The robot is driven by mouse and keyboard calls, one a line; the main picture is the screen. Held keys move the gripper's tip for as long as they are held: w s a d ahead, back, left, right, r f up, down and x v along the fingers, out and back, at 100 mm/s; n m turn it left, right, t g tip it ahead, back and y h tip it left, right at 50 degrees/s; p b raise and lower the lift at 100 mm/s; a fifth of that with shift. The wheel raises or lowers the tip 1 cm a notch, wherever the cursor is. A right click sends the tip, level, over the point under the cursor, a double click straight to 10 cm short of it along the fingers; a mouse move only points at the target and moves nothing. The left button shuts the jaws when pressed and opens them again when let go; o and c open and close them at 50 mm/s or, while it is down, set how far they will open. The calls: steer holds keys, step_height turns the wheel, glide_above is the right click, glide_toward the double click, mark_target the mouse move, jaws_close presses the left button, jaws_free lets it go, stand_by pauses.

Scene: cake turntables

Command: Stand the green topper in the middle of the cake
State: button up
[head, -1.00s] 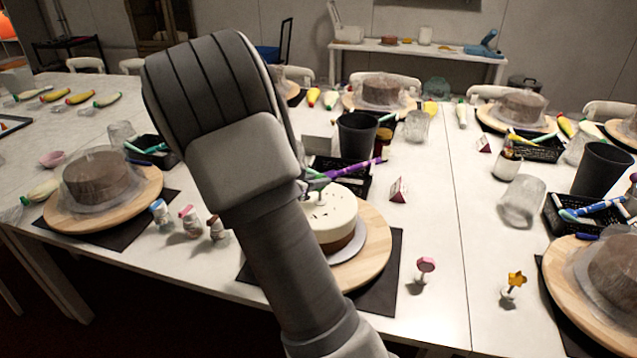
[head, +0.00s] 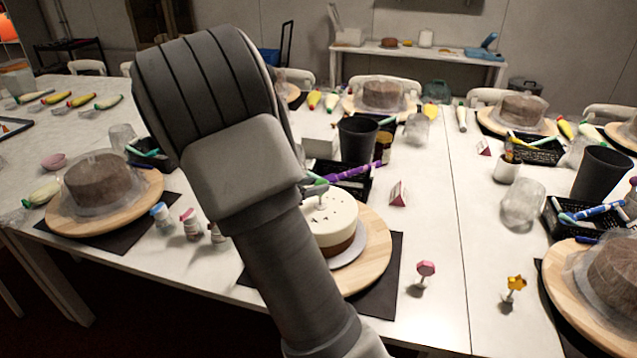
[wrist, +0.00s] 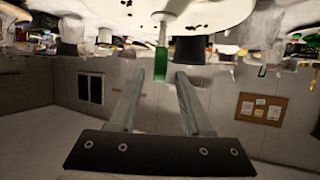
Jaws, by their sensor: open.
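The cake (head: 338,219) has a white top with dark specks and a brown lower band. It sits on a round wooden turntable (head: 376,252), partly hidden by my arm. The green topper (head: 321,183) stands upright on its pale stick near the middle of the cake top. In the upside-down wrist view the green topper (wrist: 161,63) hangs below the cake's white top (wrist: 205,14), its stick reaching the icing. My gripper (wrist: 160,72) is open, its fingertips just short of the topper with a gap on both sides. In the head view my gripper (head: 308,189) is left of the topper, mostly hidden.
A pink topper (head: 426,269) and a yellow topper (head: 516,283) stand on the table to the right. Small bottles (head: 190,224) stand left of my arm. A black tray of pens (head: 350,186) and a black cup (head: 357,138) are behind the cake.

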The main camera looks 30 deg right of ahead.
steer(key=p+v, duration=0.2)
steer(key=v, duration=0.7)
steer(key=w+a+r+n+t+y, duration=0.3)
steer(key=w+a+r+t+y, duration=0.2)
steer(key=a+r+t+y, duration=0.15)
steer(key=s+a+r+n+y, duration=0.5)
steer(key=a+r+n+y, duration=0.15)
steer(key=a, duration=0.35)
steer(key=s+d+f+n+g, duration=0.1)
steer(key=s+n+g, duration=0.1)
steer(key=s, duration=0.9)
steer(key=s+d+f+n+g, duration=0.1)
steer(key=s+f+n+g, duration=0.1)
steer(key=s, duration=0.9)
steer(key=shift+d+n+g, duration=0.3)
steer(key=shift+n+g, duration=0.05)
steer(key=shift+g, duration=0.3)
steer(key=shift+s, duration=0.15)
step_height(320, 180, up, 5)
steer(key=p, duration=0.4)
steer(key=shift+f, duration=0.1)
